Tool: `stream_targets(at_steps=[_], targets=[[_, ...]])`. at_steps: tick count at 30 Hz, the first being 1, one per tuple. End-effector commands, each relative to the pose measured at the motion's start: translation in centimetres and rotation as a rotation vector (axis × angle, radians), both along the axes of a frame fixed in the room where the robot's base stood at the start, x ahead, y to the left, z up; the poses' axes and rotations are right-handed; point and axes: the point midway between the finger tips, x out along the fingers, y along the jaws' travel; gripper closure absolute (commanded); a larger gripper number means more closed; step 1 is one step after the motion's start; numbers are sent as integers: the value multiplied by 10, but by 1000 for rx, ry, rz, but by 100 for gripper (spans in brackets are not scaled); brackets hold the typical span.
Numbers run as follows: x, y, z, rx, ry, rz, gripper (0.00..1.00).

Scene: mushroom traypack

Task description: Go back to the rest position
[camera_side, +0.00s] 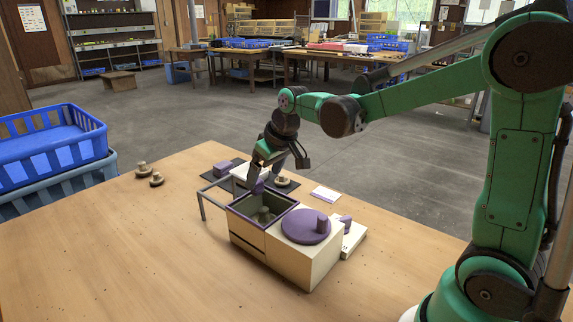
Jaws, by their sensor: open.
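My gripper (265,173) hangs fingers-down just above the back edge of a cream box (299,262) on the wooden table. It is open; the small size and overlap hide whether its fingers touch anything. The box has an open, purple-rimmed compartment (238,210) at its left with a greyish mushroom-like piece (265,215) inside. A round purple lid (300,229) with an upright knob sits on its right part. A small purple piece (258,187) shows right at the fingertips; I cannot tell whether it is apart from them.
Two mushrooms (142,168) (157,179) stand on the left of the table (130,235); another (283,182) is behind the box. A grey frame (202,207) juts left from the box. A white card (325,194) lies behind right. Blue crates (60,149) stand beyond the left edge. The front left is clear.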

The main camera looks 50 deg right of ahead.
Motion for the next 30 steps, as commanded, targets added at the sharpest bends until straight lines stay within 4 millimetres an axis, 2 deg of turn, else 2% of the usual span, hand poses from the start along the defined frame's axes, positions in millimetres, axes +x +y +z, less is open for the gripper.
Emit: stream_targets(at_steps=[11, 14, 20, 24, 30], targets=[[-6, 4, 5, -1, -9, 2, 17], [-21, 14, 13, -5, -30, 1, 17], [-68, 39, 25, -9, -104, 1, 17], [-97, 52, 21, -6, -153, 2, 17], [-118, 59, 13, -1, -195, 2, 17]])
